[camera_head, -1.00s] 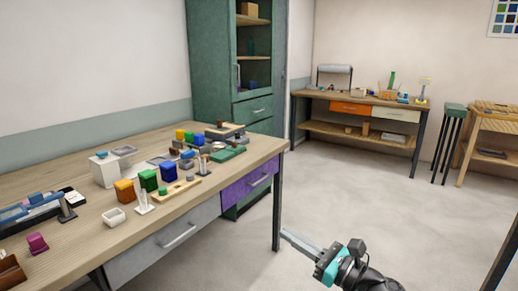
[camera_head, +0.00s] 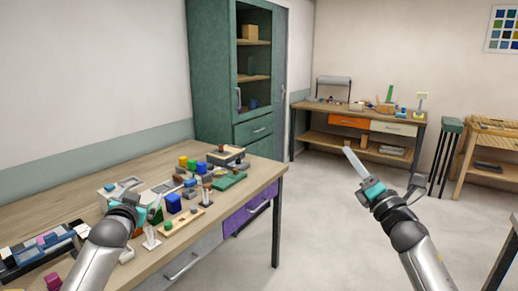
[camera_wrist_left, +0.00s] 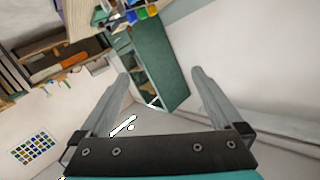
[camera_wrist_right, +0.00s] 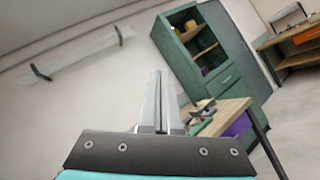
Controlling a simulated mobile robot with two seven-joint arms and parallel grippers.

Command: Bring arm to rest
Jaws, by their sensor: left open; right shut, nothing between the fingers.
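My left gripper (camera_head: 126,194) is in front of the workbench's left part in the head view, and its arm comes up from the bottom left. In the left wrist view its two fingers (camera_wrist_left: 160,78) stand wide apart with nothing held between them. My right gripper (camera_head: 350,158) is raised over the open floor to the right of the workbench, pointing up and slightly left. In the right wrist view its fingers (camera_wrist_right: 160,82) are together and empty. My left arm hides part of the bench top.
The wooden workbench (camera_head: 60,212) carries several colored blocks, a green pad (camera_head: 229,180) and small trays. A green cabinet (camera_head: 217,88) stands behind it. A second bench (camera_head: 340,119) and a green stool (camera_head: 452,125) stand at the back right. The middle floor (camera_head: 320,225) is clear.

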